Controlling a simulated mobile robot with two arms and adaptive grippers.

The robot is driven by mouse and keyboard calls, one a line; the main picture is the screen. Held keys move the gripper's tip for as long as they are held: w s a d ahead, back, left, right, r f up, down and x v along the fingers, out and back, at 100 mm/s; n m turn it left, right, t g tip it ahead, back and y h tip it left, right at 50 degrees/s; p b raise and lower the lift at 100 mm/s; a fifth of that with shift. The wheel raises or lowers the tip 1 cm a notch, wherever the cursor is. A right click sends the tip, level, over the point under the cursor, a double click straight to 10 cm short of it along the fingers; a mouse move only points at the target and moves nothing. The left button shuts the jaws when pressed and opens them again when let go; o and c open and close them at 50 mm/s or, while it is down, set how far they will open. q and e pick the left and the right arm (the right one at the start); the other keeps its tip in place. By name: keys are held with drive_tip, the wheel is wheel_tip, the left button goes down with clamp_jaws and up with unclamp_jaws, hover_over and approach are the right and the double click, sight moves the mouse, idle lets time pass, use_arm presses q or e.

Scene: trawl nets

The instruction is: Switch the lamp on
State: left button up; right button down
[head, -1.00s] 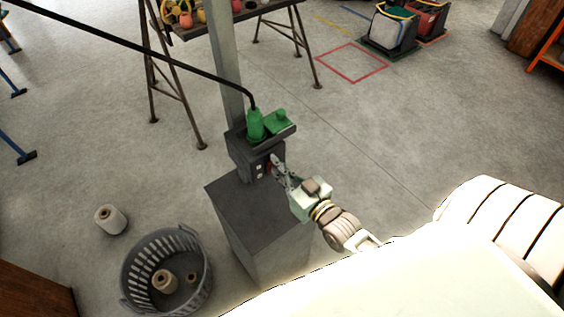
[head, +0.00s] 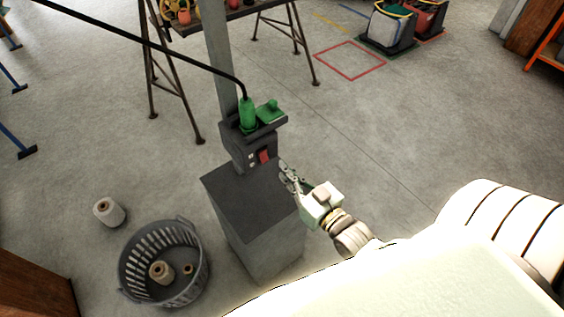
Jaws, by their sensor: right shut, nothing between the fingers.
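A dark switch box (head: 239,150) is fixed to the grey post just above a grey pedestal (head: 245,208). On its front face is a red rocker switch (head: 264,156), with small pale round marks beside it. A green plug (head: 247,112) with a black cable stands on top of the box, beside a green cover (head: 270,111). My right gripper (head: 284,170) is shut and empty, a little to the right of and below the red switch, apart from it. No lamp can be made out in the head view. My left gripper is not in view.
A grey slatted basket (head: 190,290) with spools stands at the lower left, with a loose spool (head: 109,212) on the floor beside it. A trestle table (head: 240,14) is behind the post. The floor to the right is open around a red marked square (head: 350,60).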

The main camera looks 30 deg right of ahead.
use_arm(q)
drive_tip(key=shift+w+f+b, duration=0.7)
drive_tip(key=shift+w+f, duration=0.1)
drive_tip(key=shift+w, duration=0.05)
use_arm(e)
drive_tip(key=s, duration=0.6)
drive_tip(key=shift+s+d, duration=0.2)
drive_tip(key=shift+d, duration=0.05)
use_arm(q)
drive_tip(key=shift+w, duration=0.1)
